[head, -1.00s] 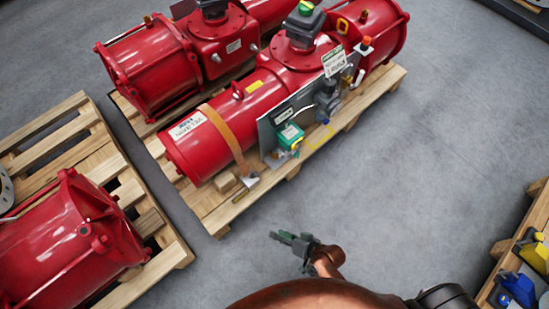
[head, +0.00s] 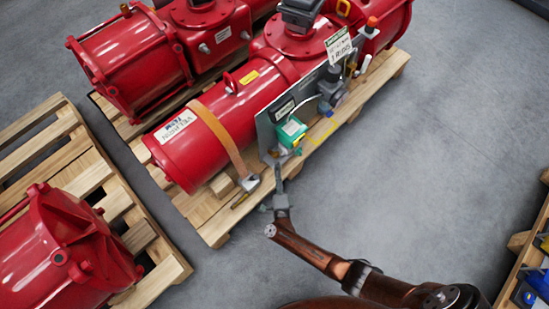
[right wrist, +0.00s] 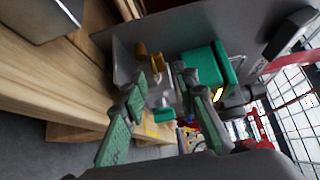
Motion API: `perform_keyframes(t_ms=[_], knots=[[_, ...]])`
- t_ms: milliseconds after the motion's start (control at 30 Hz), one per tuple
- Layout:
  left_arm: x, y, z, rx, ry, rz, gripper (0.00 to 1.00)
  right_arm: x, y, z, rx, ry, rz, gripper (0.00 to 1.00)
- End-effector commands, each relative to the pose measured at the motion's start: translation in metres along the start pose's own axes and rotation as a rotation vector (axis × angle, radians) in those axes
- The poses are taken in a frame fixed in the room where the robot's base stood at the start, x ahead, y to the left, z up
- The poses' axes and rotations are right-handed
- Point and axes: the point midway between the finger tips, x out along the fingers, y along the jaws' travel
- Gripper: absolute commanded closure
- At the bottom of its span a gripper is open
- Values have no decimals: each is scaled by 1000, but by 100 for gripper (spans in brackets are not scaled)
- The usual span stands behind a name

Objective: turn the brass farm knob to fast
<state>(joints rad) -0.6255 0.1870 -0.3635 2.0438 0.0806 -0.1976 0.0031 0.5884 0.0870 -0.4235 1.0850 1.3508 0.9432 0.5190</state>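The red valve actuator (head: 214,138) lies on a wooden pallet (head: 214,228). A grey panel (head: 265,130) on its near side carries a green box (head: 291,131). In the right wrist view, a small brass-coloured part (right wrist: 150,57), seemingly the knob, sits on the panel beside the green box (right wrist: 206,66). Its setting cannot be read. My right gripper (head: 277,186) is just in front of the panel's lower end. In the right wrist view the right gripper (right wrist: 160,77) has its green-padded fingers apart, pointing toward the brass part, apparently without touching it. My left gripper is not in view.
An orange strap (head: 222,139) crosses the actuator. Another red actuator (head: 140,62) stands behind, and a third (head: 55,255) lies on a pallet at left. A wooden pallet or crate (head: 522,262) with blue items is at right. The floor between is clear.

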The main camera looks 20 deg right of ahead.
Motion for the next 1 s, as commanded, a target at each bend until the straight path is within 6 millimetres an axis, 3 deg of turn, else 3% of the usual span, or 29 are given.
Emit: perform_keyframes(t_ms=[200, 400, 700, 1000], knots=[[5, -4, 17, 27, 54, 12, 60, 35, 4, -1, -3, -1, 1, 72], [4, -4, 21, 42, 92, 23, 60, 52, 2, -1, -2, -1, 2, 72], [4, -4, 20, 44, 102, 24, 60, 56, 0, -1, -2, -1, 0, 72], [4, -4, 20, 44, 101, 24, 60, 55, 0, 0, -2, -1, 0, 92]])
